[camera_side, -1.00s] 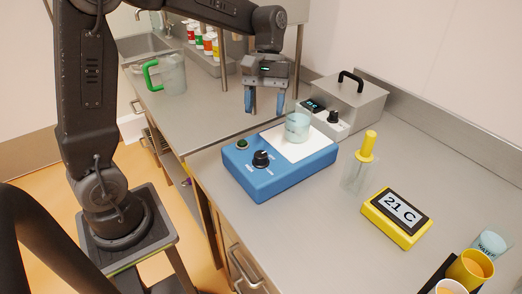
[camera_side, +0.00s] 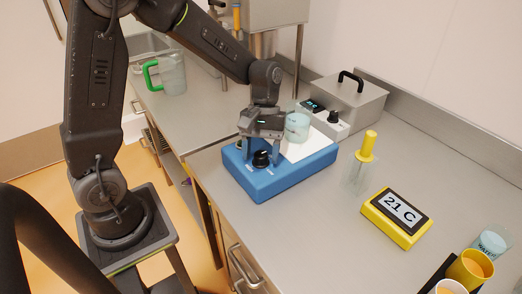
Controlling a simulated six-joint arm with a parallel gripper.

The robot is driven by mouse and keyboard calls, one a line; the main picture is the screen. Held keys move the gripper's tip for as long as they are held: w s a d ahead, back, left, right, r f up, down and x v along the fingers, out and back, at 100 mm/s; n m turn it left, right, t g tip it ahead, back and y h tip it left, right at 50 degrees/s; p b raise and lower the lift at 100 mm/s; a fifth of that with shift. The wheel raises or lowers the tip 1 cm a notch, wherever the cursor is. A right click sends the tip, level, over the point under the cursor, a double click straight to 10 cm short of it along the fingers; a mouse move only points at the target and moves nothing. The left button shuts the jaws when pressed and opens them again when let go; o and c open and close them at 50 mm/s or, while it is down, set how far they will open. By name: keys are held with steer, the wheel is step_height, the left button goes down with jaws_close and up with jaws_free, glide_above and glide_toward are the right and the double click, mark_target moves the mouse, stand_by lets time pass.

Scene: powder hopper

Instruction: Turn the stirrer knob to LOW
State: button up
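The blue stirrer (camera_side: 295,178) stands on the grey bench with its black knob (camera_side: 261,159) on the front left of its top. My gripper (camera_side: 263,154) is over the knob and points down. Its fingers are apart, one on each side of the knob, with what looks like a gap between them and it. The knob's pointer direction and the small labels by it are too small to read. A clear beaker (camera_side: 297,126) stands on the stirrer's white plate (camera_side: 313,148). My gripper partly hides the green button at the stirrer's left.
A grey bath with a black handle (camera_side: 350,80) stands behind the stirrer. To the right are a yellow-topped tool in a clear holder (camera_side: 366,146) and a yellow display (camera_side: 397,217) reading 21 C. A green-handled jug (camera_side: 172,75) stands at the back left.

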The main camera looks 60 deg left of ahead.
steer(key=c, duration=0.9)
steer(key=shift+m, duration=0.3)
steer(key=m+y, duration=0.1)
steer(key=m, duration=0.2)
steer(key=shift+w+m+g, duration=0.1)
steer(key=shift+m+g, duration=0.3)
steer(key=m+y, duration=0.2)
steer(key=m, duration=0.2)
steer(key=shift+d+m, duration=0.15)
steer(key=shift+m, duration=0.15)
steer(key=m+y, duration=0.1)
steer(key=m, duration=0.3)
steer(key=shift+y, duration=0.4)
steer(key=m+y, duration=0.1)
steer(key=m, duration=0.3)
steer(key=shift+d+m+t, duration=0.1)
steer(key=shift+m+t, duration=0.2)
steer(key=shift+t, duration=0.1)
steer(key=shift+y, duration=0.3)
